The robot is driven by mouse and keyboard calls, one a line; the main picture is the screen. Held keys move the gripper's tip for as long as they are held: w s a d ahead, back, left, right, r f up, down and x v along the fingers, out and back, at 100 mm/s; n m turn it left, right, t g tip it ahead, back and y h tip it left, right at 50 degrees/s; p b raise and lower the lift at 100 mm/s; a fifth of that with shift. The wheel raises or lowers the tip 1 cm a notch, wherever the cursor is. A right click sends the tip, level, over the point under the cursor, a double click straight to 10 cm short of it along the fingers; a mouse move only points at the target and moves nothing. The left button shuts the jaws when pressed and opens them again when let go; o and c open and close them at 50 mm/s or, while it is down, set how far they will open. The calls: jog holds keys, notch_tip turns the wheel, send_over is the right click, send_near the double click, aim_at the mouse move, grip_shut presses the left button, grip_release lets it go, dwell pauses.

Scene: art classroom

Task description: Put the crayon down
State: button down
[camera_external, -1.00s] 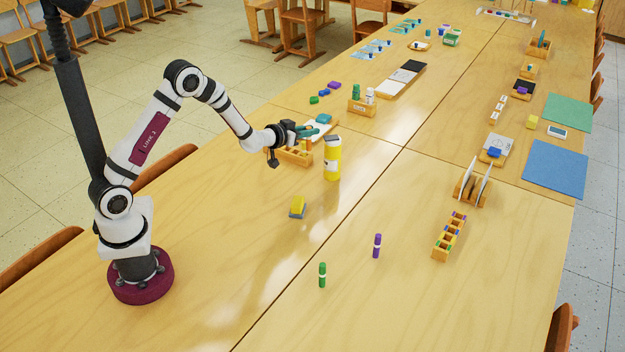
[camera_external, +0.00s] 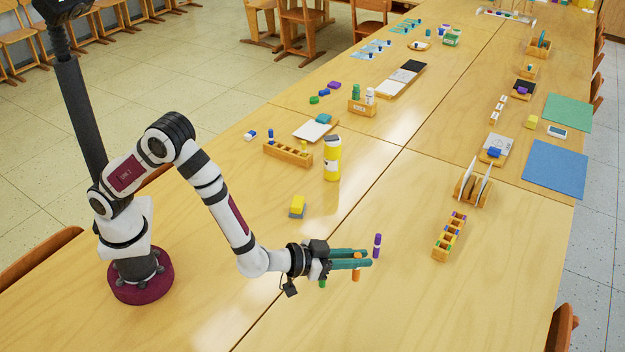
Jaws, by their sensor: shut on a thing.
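My gripper (camera_external: 366,257), with teal fingers, is shut on an orange crayon (camera_external: 357,272) over the near part of the table. The crayon is about upright, with its lower end below the fingers; I cannot tell whether it touches the table. A purple crayon (camera_external: 377,244) stands upright just beyond the fingertips; in the picture they nearly meet, and I cannot tell the gap. A green crayon (camera_external: 322,284) is mostly hidden behind my gripper, with only a bit of its lower end showing.
A yellow and grey-blue block (camera_external: 297,207) and a yellow bottle (camera_external: 332,160) stand behind my arm. A slotted wooden rack (camera_external: 288,154) is farther back. Another wooden rack (camera_external: 449,238) with coloured pieces lies to the right. The table's (camera_external: 430,310) near right part is clear.

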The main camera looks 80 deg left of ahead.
jog(key=w+a+f, duration=0.2)
jog(key=f, duration=0.1)
jog(key=w+a+f, duration=0.2)
jog(key=f, duration=0.2)
jog(key=w+a+f, duration=0.2)
jog(key=f, duration=0.2)
jog(key=shift+w+a, duration=0.15)
jog(key=shift+w, duration=0.15)
jog(key=shift+f, duration=0.2)
jog(key=c, duration=0.8)
grip_release()
jog(key=shift+r, duration=0.1)
